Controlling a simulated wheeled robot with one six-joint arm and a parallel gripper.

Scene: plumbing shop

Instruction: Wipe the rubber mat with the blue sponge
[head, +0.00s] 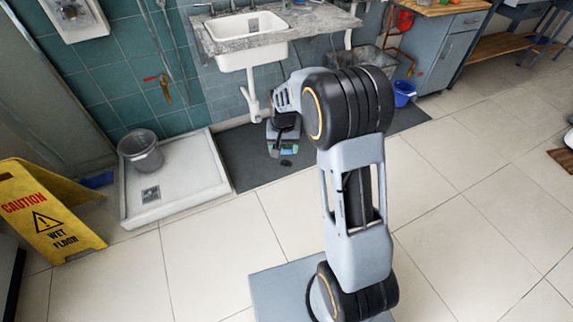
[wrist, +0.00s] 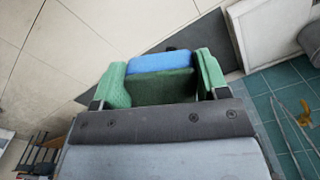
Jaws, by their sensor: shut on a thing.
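My gripper (head: 283,150) is low over the dark grey rubber mat (head: 243,163) under the sink. In the wrist view, its green fingers (wrist: 160,80) are shut on the sides of the blue sponge (wrist: 163,62), which has a blue part and a dark green part. The mat also shows in the wrist view (wrist: 207,37), behind the sponge. A small dark spot or object (head: 286,162) lies on the mat just in front of the gripper. I cannot tell whether the sponge touches the mat. My arm hides part of the mat.
A white shower tray (head: 185,200) with a grey bucket (head: 141,150) adjoins the mat's left side. The sink (head: 240,38) and its drain pipe (head: 251,95) stand above and behind. A blue bucket (head: 404,93) is at right, a yellow wet-floor sign (head: 50,210) at left. Front floor tiles are clear.

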